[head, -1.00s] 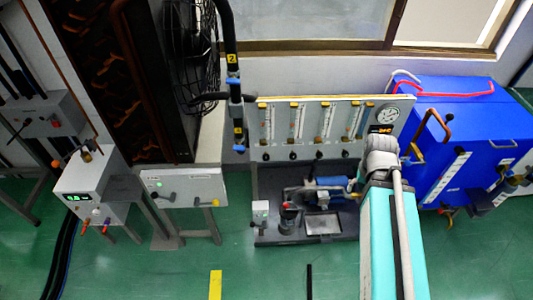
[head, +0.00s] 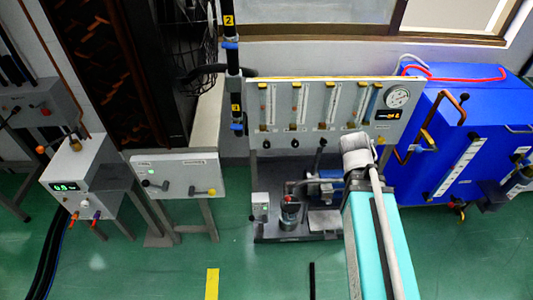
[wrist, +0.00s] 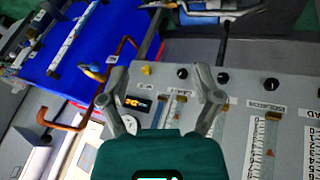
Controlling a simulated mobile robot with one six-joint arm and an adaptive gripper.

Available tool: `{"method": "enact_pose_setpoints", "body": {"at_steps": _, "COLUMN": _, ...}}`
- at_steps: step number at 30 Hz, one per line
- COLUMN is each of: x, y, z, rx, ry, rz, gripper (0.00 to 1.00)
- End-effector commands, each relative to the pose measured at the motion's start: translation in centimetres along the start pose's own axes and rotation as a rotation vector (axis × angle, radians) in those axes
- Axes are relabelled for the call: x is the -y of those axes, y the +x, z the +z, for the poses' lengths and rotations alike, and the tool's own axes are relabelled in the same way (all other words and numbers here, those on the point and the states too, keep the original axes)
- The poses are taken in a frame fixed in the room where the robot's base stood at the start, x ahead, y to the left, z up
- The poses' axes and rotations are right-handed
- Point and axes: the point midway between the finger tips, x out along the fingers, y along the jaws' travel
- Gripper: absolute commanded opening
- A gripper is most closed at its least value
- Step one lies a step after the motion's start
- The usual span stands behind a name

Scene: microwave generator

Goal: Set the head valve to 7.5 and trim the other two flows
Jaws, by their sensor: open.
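The grey flow panel (head: 333,90) stands at the back centre in the head view, with several upright flow tubes, a round dial (head: 398,97) and a small lit display (head: 388,114). In the wrist view the panel (wrist: 240,110) appears turned around, with a yellow knob (wrist: 147,70) and several black knobs, one of them here (wrist: 183,73). My gripper (wrist: 160,72) is open and empty over the panel's lit-display end (wrist: 138,103). The yellow knob and a black knob show between its fingers. Touching cannot be told. In the head view my arm hides the gripper.
A blue tank (head: 480,90) with copper pipes stands right of the panel. A pump skid (head: 290,232) sits below the panel. A grey box (head: 180,173) with two handles and a white box (head: 85,170) with a green display stand left. Green floor is open in front.

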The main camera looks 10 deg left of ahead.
Motion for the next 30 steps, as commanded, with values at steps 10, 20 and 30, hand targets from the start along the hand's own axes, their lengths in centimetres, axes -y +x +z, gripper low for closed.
{"method": "enact_pose_setpoints", "body": {"at_steps": 10, "x": 4.2, "y": 4.4, "z": -2.5, "rx": -0.258, "ry": -0.050, "rz": 0.117, "gripper": 0.81}}
{"method": "enact_pose_setpoints", "body": {"at_steps": 20, "x": 9.1, "y": 6.3, "z": -4.8, "rx": -0.513, "ry": -0.123, "rz": 0.181, "gripper": 0.81}}
{"method": "enact_pose_setpoints", "body": {"at_steps": 30, "x": 15.7, "y": 7.2, "z": -6.3, "rx": -0.776, "ry": -0.228, "rz": 0.195, "gripper": 0.81}}
